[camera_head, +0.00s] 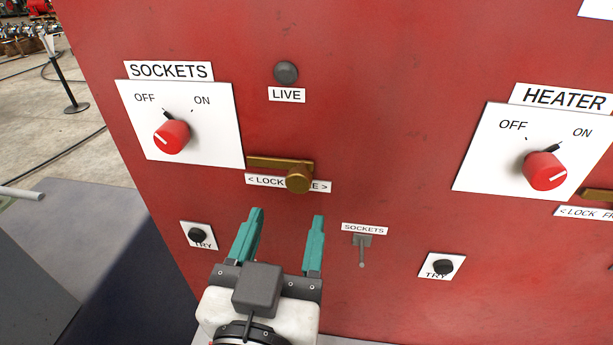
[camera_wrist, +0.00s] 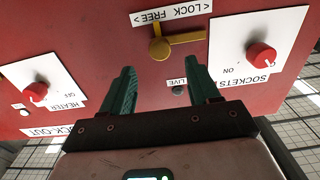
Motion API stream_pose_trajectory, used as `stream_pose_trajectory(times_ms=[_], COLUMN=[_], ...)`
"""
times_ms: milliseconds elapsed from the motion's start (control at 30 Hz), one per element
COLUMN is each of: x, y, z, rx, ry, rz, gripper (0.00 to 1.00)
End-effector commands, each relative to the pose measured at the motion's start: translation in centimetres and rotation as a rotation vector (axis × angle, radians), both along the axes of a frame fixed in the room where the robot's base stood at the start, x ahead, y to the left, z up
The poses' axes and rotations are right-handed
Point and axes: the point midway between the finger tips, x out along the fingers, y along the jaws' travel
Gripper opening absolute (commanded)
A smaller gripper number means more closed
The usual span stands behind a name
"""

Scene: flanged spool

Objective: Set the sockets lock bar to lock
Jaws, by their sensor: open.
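The sockets lock bar (camera_head: 270,162) is a brass strip with a round brass knob (camera_head: 298,180) at its right end, on the red panel. The knob covers part of the LOCK/FREE label (camera_head: 262,180), between the two words. The strip runs left from the knob toward the sockets dial plate (camera_head: 215,110). In the wrist view, which is upside down, the brass knob (camera_wrist: 160,48) shows beyond my fingertips. My gripper (camera_head: 288,214) is open and empty, its teal fingers apart, just below the knob in the head view. It also shows in the wrist view (camera_wrist: 159,70). I see no contact.
The red sockets dial (camera_head: 172,137) is above left of the bar. A LIVE lamp (camera_head: 286,72) is above it. A TRY button (camera_head: 198,235) and a small toggle (camera_head: 362,250) flank my fingers. The heater dial (camera_head: 545,171) is at right. A grey box (camera_head: 90,230) stands left.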

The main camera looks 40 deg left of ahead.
Motion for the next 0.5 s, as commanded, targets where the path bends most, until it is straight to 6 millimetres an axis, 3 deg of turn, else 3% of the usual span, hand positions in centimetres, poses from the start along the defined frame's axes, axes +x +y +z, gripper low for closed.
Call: stream_pose_trajectory(times_ms=[300, 500], x=[5.1, 7.0], y=[3.0, 4.2], z=[0.2, 0.1], rx=[-0.002, -0.001], ry=[0.003, 0.003], rz=[-0.003, -0.002], gripper=[0.61, 0.61])
